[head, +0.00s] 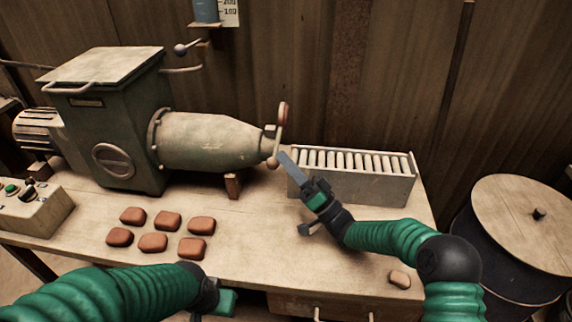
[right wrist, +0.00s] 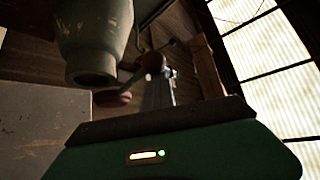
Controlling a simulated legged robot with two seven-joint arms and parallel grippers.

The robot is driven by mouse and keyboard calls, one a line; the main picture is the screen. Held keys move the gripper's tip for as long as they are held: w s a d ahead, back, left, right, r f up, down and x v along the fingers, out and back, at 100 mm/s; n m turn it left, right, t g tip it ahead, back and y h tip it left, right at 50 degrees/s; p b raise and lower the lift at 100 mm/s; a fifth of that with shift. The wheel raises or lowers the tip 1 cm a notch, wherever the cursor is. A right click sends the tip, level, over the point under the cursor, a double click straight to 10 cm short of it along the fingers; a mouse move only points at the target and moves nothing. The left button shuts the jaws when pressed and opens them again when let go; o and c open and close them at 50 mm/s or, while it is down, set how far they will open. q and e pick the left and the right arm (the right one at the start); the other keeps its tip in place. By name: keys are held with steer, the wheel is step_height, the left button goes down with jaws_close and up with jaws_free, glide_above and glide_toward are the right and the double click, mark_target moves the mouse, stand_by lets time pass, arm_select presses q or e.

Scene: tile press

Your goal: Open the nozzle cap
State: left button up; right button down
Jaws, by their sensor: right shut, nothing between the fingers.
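The nozzle (head: 262,142) is the narrow right end of the press's pale green barrel (head: 205,140). A thin reddish-brown and pale part, apparently the nozzle cap (head: 282,114), stands edge-on at that end, with a round knob (head: 272,163) below it. In the right wrist view the nozzle (right wrist: 92,72) shows a dark round end, with dark red knobbed parts (right wrist: 152,62) beside it. My right gripper (head: 285,158) is shut and empty, its tips close to the knob; contact cannot be told. My left gripper (head: 226,301) is low at the front edge, its fingers hidden.
A roller rack (head: 405,190) stands just right of the nozzle, behind my right gripper. Several reddish clay blocks (head: 167,221) lie on the table (head: 90,215) at front left. A paler lump (head: 399,279) lies at front right. A control box (head: 45,213) is far left, a drum (head: 525,220) at right.

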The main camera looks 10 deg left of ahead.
steer(key=shift+f, duration=0.2)
steer(key=s+d+r+p, duration=0.1)
steer(key=s+r+p, duration=0.1)
steer(key=s, duration=0.6)
steer(key=s+d+r+p, duration=0.1)
steer(key=s+r+p, duration=0.1)
steer(key=s, duration=0.6)
steer(key=shift+r, duration=0.5)
